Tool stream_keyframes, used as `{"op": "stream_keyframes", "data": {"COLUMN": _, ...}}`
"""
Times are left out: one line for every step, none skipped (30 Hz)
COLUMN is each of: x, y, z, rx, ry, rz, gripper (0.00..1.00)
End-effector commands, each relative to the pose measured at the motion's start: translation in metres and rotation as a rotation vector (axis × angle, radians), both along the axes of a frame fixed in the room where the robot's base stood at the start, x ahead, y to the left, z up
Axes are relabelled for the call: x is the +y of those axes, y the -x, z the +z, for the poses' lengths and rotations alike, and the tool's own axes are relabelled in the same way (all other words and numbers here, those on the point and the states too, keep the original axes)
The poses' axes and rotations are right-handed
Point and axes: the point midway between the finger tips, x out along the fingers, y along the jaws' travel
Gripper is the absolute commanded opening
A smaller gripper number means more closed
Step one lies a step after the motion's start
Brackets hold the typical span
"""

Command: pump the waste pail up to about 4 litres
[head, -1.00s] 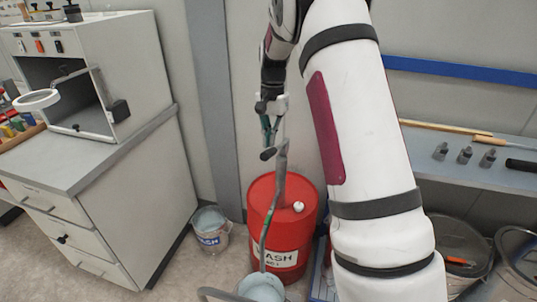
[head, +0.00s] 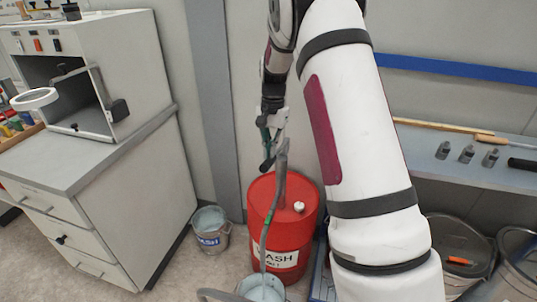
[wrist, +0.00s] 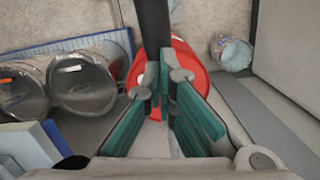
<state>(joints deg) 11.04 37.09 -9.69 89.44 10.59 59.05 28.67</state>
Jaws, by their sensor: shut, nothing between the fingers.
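A red drum (head: 296,228) with a label partly reading "ASH" stands on the floor. A grey pump (head: 281,165) rises from its top, and a hose or spout runs down the front to a pail (head: 246,284) at the bottom edge. That pail holds pale blue liquid; its level cannot be read. My gripper (head: 268,152) is shut and empty beside the upper pump, at its dark handle end. In the wrist view, my green-padded fingers (wrist: 165,76) point at a dark bar (wrist: 153,25) over the red drum (wrist: 203,66). Touching cannot be told.
Another pail (head: 210,232) with a label stands left of the drum and also shows in the wrist view (wrist: 236,56). A grey cabinet (head: 110,165) is at left. A shelf (head: 455,170) with small bottles and round metal containers (head: 460,245) are at right.

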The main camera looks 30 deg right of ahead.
Motion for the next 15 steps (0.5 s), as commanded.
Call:
{"op": "stream_keyframes", "data": {"x": 0.0, "y": 0.0, "z": -0.008, "rx": 0.003, "ry": 0.0, "rz": 0.0, "gripper": 0.0}}
{"op": "stream_keyframes", "data": {"x": 0.0, "y": 0.0, "z": -0.011, "rx": 0.003, "ry": 0.0, "rz": 0.0, "gripper": 0.0}}
{"op": "stream_keyframes", "data": {"x": 0.0, "y": 0.0, "z": -0.015, "rx": 0.002, "ry": 0.0, "rz": 0.0, "gripper": 0.0}}
{"op": "stream_keyframes", "data": {"x": 0.0, "y": -0.001, "z": -0.017, "rx": 0.001, "ry": 0.0, "rz": 0.0, "gripper": 0.0}}
{"op": "stream_keyframes", "data": {"x": 0.0, "y": 0.0, "z": -0.018, "rx": 0.001, "ry": 0.0, "rz": 0.0, "gripper": 0.0}}
{"op": "stream_keyframes", "data": {"x": 0.0, "y": 0.0, "z": -0.02, "rx": 0.001, "ry": 0.001, "rz": 0.0, "gripper": 0.0}}
{"op": "stream_keyframes", "data": {"x": 0.0, "y": 0.0, "z": -0.02, "rx": 0.001, "ry": 0.001, "rz": 0.0, "gripper": 0.0}}
{"op": "stream_keyframes", "data": {"x": 0.0, "y": 0.0, "z": -0.02, "rx": 0.001, "ry": 0.001, "rz": 0.0, "gripper": 0.0}}
{"op": "stream_keyframes", "data": {"x": 0.0, "y": 0.0, "z": -0.02, "rx": 0.001, "ry": 0.001, "rz": 0.0, "gripper": 0.0}}
{"op": "stream_keyframes", "data": {"x": 0.0, "y": 0.0, "z": -0.019, "rx": 0.001, "ry": 0.001, "rz": 0.0, "gripper": 0.0}}
{"op": "stream_keyframes", "data": {"x": 0.0, "y": 0.0, "z": -0.019, "rx": 0.001, "ry": 0.001, "rz": 0.0, "gripper": 0.0}}
{"op": "stream_keyframes", "data": {"x": 0.0, "y": 0.0, "z": -0.019, "rx": 0.001, "ry": 0.001, "rz": 0.0, "gripper": 0.0}}
{"op": "stream_keyframes", "data": {"x": 0.0, "y": 0.0, "z": -0.019, "rx": 0.001, "ry": 0.001, "rz": 0.0, "gripper": 0.0}}
{"op": "stream_keyframes", "data": {"x": 0.0, "y": 0.0, "z": -0.019, "rx": 0.001, "ry": 0.001, "rz": 0.0, "gripper": 0.0}}
{"op": "stream_keyframes", "data": {"x": 0.0, "y": 0.0, "z": -0.019, "rx": 0.001, "ry": 0.001, "rz": 0.0, "gripper": 0.0}}
